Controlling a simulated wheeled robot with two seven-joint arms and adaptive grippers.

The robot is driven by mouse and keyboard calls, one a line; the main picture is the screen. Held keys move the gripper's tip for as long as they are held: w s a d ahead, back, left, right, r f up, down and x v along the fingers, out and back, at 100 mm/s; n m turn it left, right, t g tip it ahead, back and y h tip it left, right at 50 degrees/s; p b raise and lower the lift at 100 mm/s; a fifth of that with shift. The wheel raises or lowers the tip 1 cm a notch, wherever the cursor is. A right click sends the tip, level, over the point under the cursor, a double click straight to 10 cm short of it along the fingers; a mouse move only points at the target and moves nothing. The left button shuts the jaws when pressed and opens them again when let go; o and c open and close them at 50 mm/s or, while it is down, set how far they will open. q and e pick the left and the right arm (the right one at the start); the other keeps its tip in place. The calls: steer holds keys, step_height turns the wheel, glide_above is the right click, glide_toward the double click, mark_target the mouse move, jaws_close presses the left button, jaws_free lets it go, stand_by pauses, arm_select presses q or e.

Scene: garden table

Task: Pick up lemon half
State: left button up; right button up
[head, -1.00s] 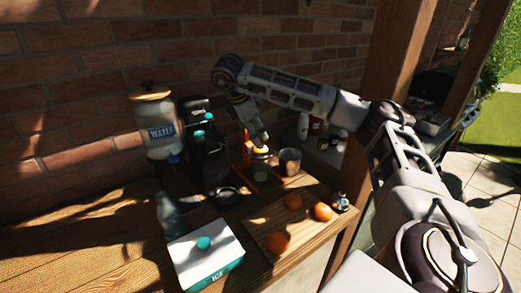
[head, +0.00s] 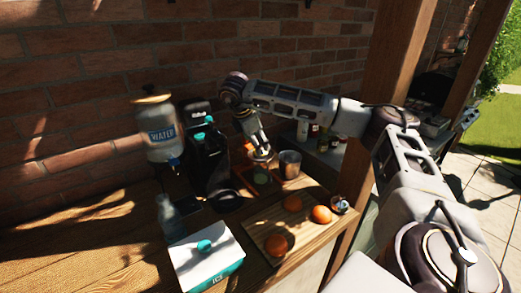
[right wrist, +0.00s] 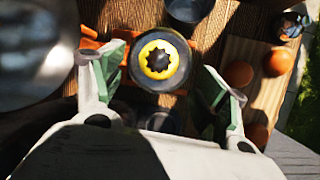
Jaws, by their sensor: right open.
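A round yellow piece (right wrist: 158,60) with a dark star-shaped centre shows in the right wrist view, set in a dark round holder (right wrist: 160,83). It may be the lemon half, but I cannot tell for sure. My right gripper (right wrist: 165,78) is open, with one finger on either side of it and gaps between. Whether the fingers are level with it is unclear. In the head view my right gripper (head: 259,146) points down over the same spot and largely hides the yellow piece. My left gripper is not in view.
A grey cup (head: 290,164) stands close to the right of the gripper. Dark bottle-like containers (head: 207,155) and a water dispenser (head: 158,128) stand left. Oranges (head: 321,214) lie on a board (head: 300,236) in front. An ice box (head: 206,262) stands front left.

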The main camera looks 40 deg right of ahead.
steer(key=shift+x, duration=0.8)
steer(key=shift+w+d+f, duration=0.1)
steer(key=shift+d+f, duration=0.1)
steer(key=shift+f, duration=0.25)
steer(key=shift+d+f+p, duration=0.2)
steer(key=shift+f+p, duration=0.1)
steer(key=shift+f, duration=0.15)
steer(key=c, duration=1.2)
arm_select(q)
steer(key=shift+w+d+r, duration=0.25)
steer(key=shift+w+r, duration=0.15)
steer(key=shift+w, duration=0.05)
arm_select(e)
steer(key=shift+r, duration=0.1)
